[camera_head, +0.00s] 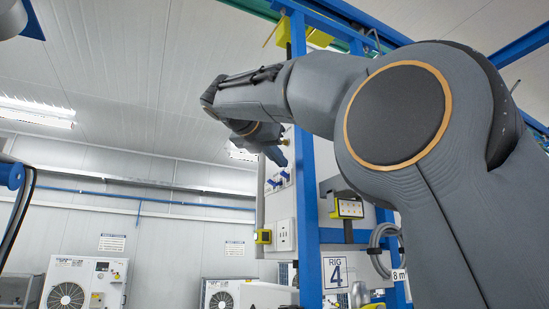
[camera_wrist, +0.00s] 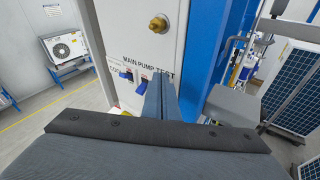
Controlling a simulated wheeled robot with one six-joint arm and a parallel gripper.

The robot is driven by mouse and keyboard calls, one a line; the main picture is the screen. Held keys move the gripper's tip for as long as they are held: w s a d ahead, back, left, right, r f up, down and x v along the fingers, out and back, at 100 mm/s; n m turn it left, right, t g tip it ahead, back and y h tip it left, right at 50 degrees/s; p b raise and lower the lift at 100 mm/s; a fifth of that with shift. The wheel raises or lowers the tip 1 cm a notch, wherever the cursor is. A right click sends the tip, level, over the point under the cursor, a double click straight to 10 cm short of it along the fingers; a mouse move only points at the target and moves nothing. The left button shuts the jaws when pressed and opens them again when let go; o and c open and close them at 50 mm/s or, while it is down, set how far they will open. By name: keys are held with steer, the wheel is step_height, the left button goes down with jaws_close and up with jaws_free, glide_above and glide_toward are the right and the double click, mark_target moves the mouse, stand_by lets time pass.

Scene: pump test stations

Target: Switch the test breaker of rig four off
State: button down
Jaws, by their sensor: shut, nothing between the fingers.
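The white breaker panel of rig four (camera_wrist: 138,35) carries labels reading "MAIN PUMP" and "TEST" in the wrist view, with a partly hidden label at left. A blue breaker switch (camera_wrist: 126,76) shows left of my fingers, with more blue just beside them. My gripper (camera_wrist: 162,84) is shut and empty, its fingertips just below the "TEST" label. The fingers hide whatever is under that label, so the test breaker's position and any contact cannot be told. In the head view my gripper (camera_head: 277,158) is at the panel, near blue switches (camera_head: 285,176).
A brass knob (camera_wrist: 158,23) sticks out of the panel above the labels. A blue post (camera_head: 305,190) stands beside the panel, with a "RIG 4" sign (camera_head: 335,272) and a yellow-framed box (camera_head: 348,208). White fan units (camera_head: 85,285) stand at the back wall.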

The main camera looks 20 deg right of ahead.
steer(key=shift+w+f+b, duration=0.15)
steer(key=shift+f+b, duration=0.15)
steer(key=shift+f, duration=0.6)
steer(key=shift+f+b, duration=0.25)
steer(key=shift+b, duration=0.15)
steer(key=s+a+r+p, duration=0.1)
steer(key=a+p, duration=0.3)
steer(key=a, duration=0.3)
steer(key=shift+s+a+r, duration=0.15)
steer(key=shift+s+a, duration=0.15)
steer(key=shift+a, duration=0.05)
stand_by(0.7)
